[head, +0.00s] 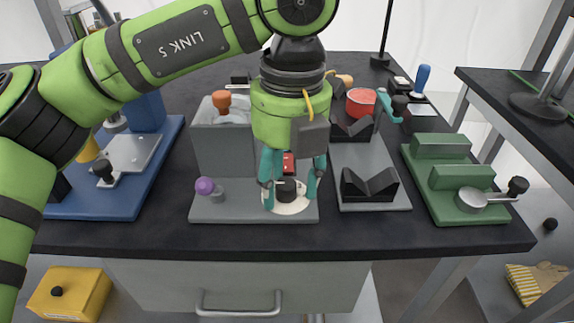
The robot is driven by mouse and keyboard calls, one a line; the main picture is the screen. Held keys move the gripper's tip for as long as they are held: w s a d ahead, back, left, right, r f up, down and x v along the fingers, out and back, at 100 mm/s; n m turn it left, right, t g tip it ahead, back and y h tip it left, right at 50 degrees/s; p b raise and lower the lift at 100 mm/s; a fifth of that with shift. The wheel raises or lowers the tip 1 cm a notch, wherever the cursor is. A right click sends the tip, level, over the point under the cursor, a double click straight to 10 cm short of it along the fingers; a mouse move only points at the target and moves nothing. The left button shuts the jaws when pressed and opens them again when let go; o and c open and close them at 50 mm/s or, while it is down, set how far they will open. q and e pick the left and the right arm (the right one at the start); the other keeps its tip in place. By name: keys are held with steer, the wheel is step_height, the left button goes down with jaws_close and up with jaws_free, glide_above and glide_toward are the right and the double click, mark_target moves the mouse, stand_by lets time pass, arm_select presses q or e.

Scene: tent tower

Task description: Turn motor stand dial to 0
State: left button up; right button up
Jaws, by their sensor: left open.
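The motor stand (240,210) is a grey base with an upright box behind it, at the middle of the black table. Its dial (287,188) is a black knob on a round white plate near the front of the base. My left gripper (291,200) points down over the dial with its teal fingers open, one on each side of the knob. I cannot tell whether the fingers touch the knob. The dial's markings are too small to read, and the gripper hides part of the stand behind. My right gripper is not in view.
A purple knob (205,186) stands left of the dial, with an orange knob (221,99) behind. A blue stand (134,165) is at left. A drawer handle (239,308) is below the table's front edge.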

mark_target(290, 185)
arm_select(q)
step_height(290, 185, up, 12)
steer(key=shift+d, duration=0.25)
steer(key=shift+s, duration=0.1)
